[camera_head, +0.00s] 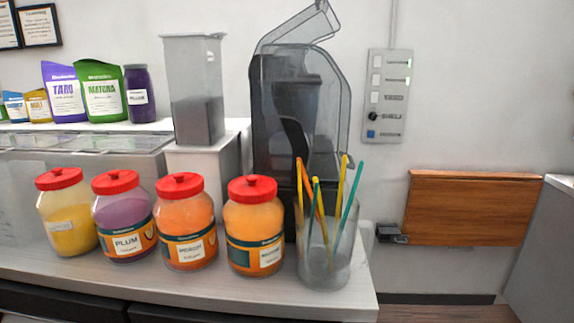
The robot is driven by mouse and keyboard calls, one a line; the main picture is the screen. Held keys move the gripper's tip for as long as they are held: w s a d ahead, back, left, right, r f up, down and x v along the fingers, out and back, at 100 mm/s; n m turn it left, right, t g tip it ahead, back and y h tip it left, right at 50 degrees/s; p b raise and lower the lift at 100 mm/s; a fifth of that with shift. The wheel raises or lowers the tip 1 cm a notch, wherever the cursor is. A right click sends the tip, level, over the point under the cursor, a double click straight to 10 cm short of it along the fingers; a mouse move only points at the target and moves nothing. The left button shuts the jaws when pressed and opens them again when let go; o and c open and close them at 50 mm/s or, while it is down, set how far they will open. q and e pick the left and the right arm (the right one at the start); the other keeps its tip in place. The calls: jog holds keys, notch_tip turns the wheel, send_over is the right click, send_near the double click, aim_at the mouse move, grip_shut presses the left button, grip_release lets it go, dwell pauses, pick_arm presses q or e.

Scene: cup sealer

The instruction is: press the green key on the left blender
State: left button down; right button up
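A tall blender (299,105) with a smoky see-through cover stands at the back of the counter, right of the middle. Its cover is tilted up at the top. Its lower front is partly hidden behind a glass of straws and a jar. I see no green key on it. No second blender can be made out for certain, so I cannot tell whether this is the left one. Neither of my grippers is in view.
Several red-lidded jars (186,222) and a glass of straws (325,250) line the counter's front. A clear container (195,90) stands on a white block (203,160). A switch panel (387,95) and a brown wooden board (472,208) are on the right wall.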

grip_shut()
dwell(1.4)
